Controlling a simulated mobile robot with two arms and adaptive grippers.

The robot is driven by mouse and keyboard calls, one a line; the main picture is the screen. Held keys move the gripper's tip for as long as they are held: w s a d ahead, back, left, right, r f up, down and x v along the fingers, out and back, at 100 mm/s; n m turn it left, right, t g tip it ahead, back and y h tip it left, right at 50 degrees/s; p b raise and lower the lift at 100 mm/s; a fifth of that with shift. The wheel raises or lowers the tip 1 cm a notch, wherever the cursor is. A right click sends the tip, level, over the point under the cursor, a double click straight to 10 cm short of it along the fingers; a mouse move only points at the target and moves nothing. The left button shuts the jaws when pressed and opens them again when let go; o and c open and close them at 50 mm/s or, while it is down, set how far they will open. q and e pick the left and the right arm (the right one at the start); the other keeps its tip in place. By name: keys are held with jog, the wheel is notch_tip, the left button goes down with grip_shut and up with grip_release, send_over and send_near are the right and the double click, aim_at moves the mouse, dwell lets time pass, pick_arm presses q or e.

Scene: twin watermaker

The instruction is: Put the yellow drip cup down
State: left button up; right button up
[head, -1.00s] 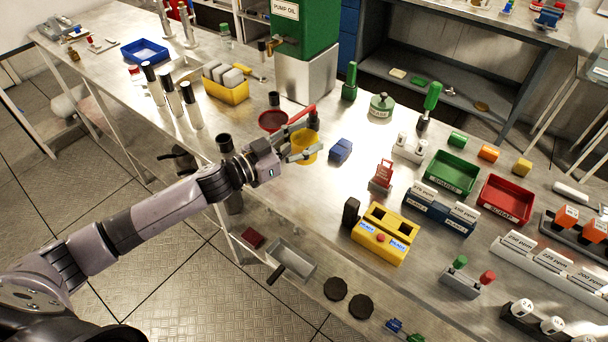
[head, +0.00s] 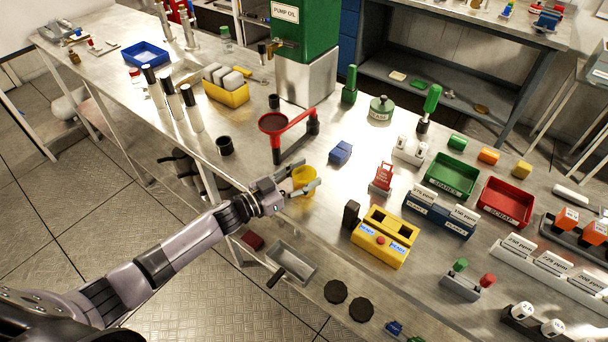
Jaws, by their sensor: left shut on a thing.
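The yellow drip cup (head: 304,179) is in the head view, near the front edge of the steel bench. My left gripper (head: 306,184) is shut on it, with the fingers around its sides. The cup looks upright, low at the bench top; I cannot tell whether its base touches the surface. My right gripper is not in view.
A red funnel stand (head: 298,135) stands just behind the cup. A small blue block (head: 341,152) lies to the right, and a yellow box with a red button (head: 384,237) stands farther right. A black cup (head: 225,145) stands to the left. Bare bench lies right of the cup.

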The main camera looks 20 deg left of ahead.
aim_at(295, 183)
pick_arm(q)
jog(key=shift+f, duration=0.1)
jog(key=shift+f, duration=0.15)
jog(key=o, duration=1.3)
jog(key=shift+c, duration=0.2)
jog(key=shift+b, duration=0.3)
jog(key=b+v, duration=0.2)
jog(key=v, duration=0.4)
jog(key=shift+f, duration=0.15)
jog(key=b+v, duration=0.1)
jog(key=v, duration=1)
jog(key=shift+s+r+b, duration=0.2)
jog(key=shift+r+b, duration=0.1)
jog(key=shift+a, duration=0.15)
